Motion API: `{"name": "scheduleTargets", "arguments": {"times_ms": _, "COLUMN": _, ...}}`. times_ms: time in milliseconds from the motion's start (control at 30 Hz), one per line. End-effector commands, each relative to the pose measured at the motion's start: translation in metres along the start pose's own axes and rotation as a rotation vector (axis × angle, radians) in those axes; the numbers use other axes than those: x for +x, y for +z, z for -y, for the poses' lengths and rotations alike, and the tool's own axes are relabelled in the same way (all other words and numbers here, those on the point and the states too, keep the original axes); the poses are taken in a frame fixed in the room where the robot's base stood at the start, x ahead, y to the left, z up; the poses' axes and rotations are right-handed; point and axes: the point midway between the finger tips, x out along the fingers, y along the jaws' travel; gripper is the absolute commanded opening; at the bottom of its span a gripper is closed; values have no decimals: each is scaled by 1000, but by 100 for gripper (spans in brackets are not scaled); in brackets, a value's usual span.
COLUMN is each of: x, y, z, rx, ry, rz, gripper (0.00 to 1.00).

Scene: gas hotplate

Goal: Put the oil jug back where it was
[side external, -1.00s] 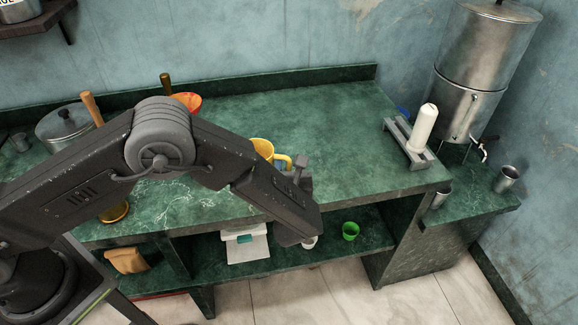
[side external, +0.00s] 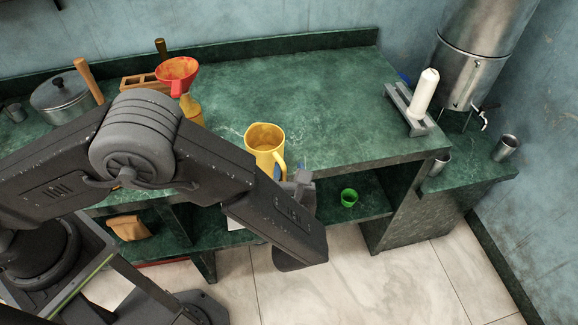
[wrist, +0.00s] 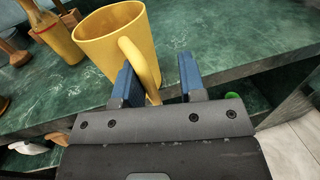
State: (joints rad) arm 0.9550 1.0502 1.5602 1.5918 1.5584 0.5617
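The yellow jug (side external: 264,140) is upright at the front edge of the green counter, its handle toward the lower right. I cannot tell whether its base rests on the counter. In the wrist view the jug (wrist: 105,40) is at upper left, its lower part hidden by a finger. My gripper (wrist: 160,78) has its blue fingers apart on either side of the handle. The handle is close to the left finger, with a visible gap to the right one. In the side view my gripper (side external: 288,174) is just beside the handle, partly hidden by my arm.
A red funnel (side external: 177,70) on a yellow bottle (side external: 191,110) is left of the jug. A lidded pot (side external: 62,97) is farther left. The counter (side external: 320,100) is clear behind and right of the jug. A white cylinder in a stand (side external: 425,95) is at right. A green cup (side external: 348,197) is on the lower shelf.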

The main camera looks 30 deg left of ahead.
Motion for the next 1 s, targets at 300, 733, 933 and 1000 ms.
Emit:
{"name": "scheduleTargets", "arguments": {"times_ms": 300, "x": 0, "y": 0, "z": 0, "rx": 0, "ry": 0, "rz": 0, "gripper": 60}}
{"name": "scheduleTargets", "arguments": {"times_ms": 733, "x": 0, "y": 0, "z": 0, "rx": 0, "ry": 0, "rz": 0, "gripper": 100}}
{"name": "scheduleTargets", "arguments": {"times_ms": 933, "x": 0, "y": 0, "z": 0, "rx": 0, "ry": 0, "rz": 0, "gripper": 100}}
{"name": "scheduleTargets", "arguments": {"times_ms": 1000, "x": -3, "y": 0, "z": 0, "rx": 0, "ry": -1, "rz": 0, "gripper": 100}}
